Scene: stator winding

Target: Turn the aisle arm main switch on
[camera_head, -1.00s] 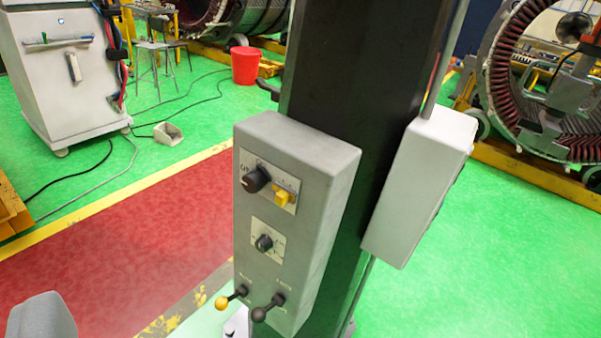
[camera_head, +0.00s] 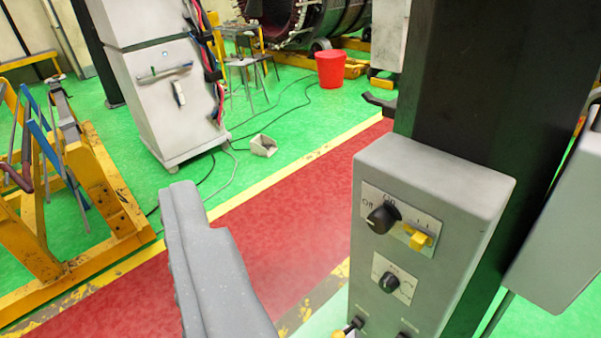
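A grey control box (camera_head: 470,215) is fixed to a dark column at the right. On its front is a black rotary knob (camera_head: 382,217) beside the labels "Off" and "On". The knob's lighter end seems to point left, towards the "Off" side. A yellow switch (camera_head: 418,240) sits right of it, and a smaller black knob (camera_head: 389,282) is below. My gripper (camera_head: 190,220) shows as a grey finger shape at the lower middle, left of the box and apart from it. I cannot make out two separate fingers or a gap. Nothing is seen held.
The dark column (camera_head: 480,90) carries a second grey box (camera_head: 565,220) at the right edge. Small levers (camera_head: 355,325) stick out at the box's bottom. A yellow rack (camera_head: 110,190) stands left, a white cabinet (camera_head: 165,95) behind. The red floor strip (camera_head: 290,215) is clear.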

